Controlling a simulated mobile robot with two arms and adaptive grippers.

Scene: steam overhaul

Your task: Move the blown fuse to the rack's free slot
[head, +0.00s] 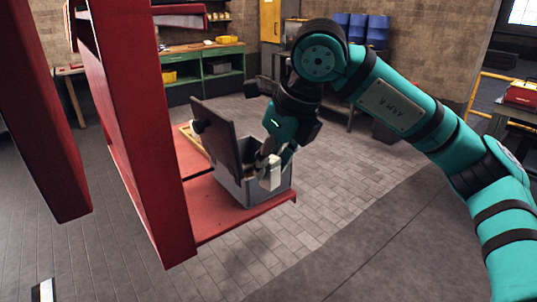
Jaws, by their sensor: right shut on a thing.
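My right gripper (267,163) is shut on a small pale block, apparently the blown fuse (273,179), at the front right of an open grey box (235,187). The block overlaps the box's upper edge in the picture; I cannot tell whether it is inside, touching or just in front. The box's dark lid (216,135) stands up on the left. The box's inside is mostly hidden by its wall and my gripper, so I cannot make out the rack or its slots. My left gripper is not in view.
The box sits on a red platform (217,217) beside thick red posts (137,140) at the left. A green workbench (208,68) and blue bins (357,27) stand at the back. The paved floor right of the platform is clear.

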